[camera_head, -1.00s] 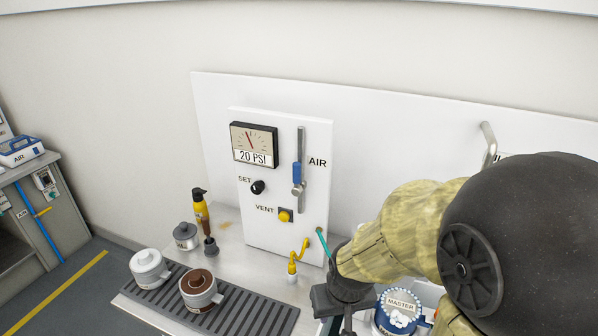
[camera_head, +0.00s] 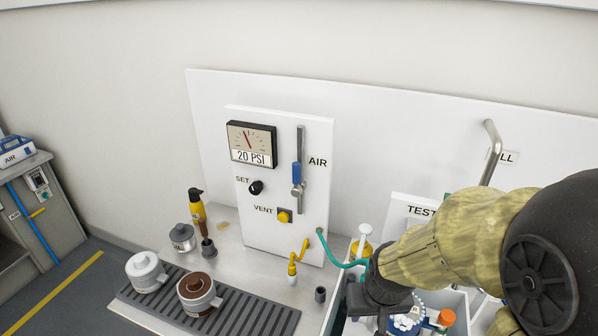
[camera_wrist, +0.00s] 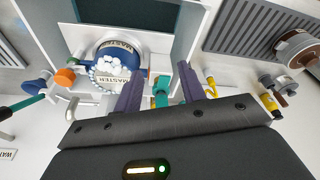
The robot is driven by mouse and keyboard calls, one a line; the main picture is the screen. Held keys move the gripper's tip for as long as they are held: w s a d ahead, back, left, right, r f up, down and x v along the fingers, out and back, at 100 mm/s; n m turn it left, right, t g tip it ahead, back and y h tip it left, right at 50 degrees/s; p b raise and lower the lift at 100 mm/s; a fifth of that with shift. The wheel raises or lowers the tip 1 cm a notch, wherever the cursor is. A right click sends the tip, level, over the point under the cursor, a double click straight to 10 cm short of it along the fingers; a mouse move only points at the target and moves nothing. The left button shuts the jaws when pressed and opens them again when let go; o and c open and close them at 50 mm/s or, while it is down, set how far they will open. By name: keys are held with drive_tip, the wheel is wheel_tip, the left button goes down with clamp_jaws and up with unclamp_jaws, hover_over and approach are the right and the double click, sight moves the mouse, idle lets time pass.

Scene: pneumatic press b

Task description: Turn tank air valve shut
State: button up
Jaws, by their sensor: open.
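The white panel carries a valve marked AIR, with a blue grip (camera_head: 297,172) on a grey upright lever. On the bench at the far left, a small yellow handle (camera_head: 38,212) sits by a blue hose near a small AIR label. I cannot tell which of these is the tank valve. My gripper (camera_head: 374,300) is low at the right of the panel, away from both, its tips partly hidden by the arm. In the wrist view my gripper (camera_wrist: 160,82) has its fingers apart, with a teal piece (camera_wrist: 161,92) showing between them; no grip on it is visible.
A white bin (camera_head: 340,325) with a blue-and-white MASTER canister (camera_wrist: 118,60) lies under my gripper. A teal hose (camera_head: 338,262) runs from the panel towards it. White and brown lidded cups (camera_head: 146,272) stand on a dark grate. Floor shows at the left.

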sight(296, 174)
drive_tip(key=w+a+r+m+t+p, duration=0.25)
drive_tip(key=w+a+t, duration=0.55)
drive_tip(key=w+a, duration=0.5)
drive_tip(key=w+a+r+t+h+p, duration=0.1)
drive_tip(key=a+r+t, duration=0.1)
drive_tip(key=r, duration=0.3)
drive_tip(key=w+a+r+t+h+p, duration=0.1)
drive_tip(key=a+r+t+h, duration=0.1)
drive_tip(key=r+t, duration=0.3)
drive_tip(key=shift+w, duration=0.4)
drive_tip(key=w+d+p, duration=0.1)
drive_tip(key=w+p, duration=0.1)
drive_tip(key=w, duration=0.3)
drive_tip(key=w+d+p, duration=0.1)
drive_tip(key=w, duration=0.4)
drive_tip(key=w+d+p, duration=0.1)
drive_tip(key=w+p, duration=0.1)
drive_tip(key=w, duration=0.4)
drive_tip(key=shift+d+p, duration=0.1)
drive_tip(key=shift+p, duration=0.2)
drive_tip(key=shift+w, duration=0.55)
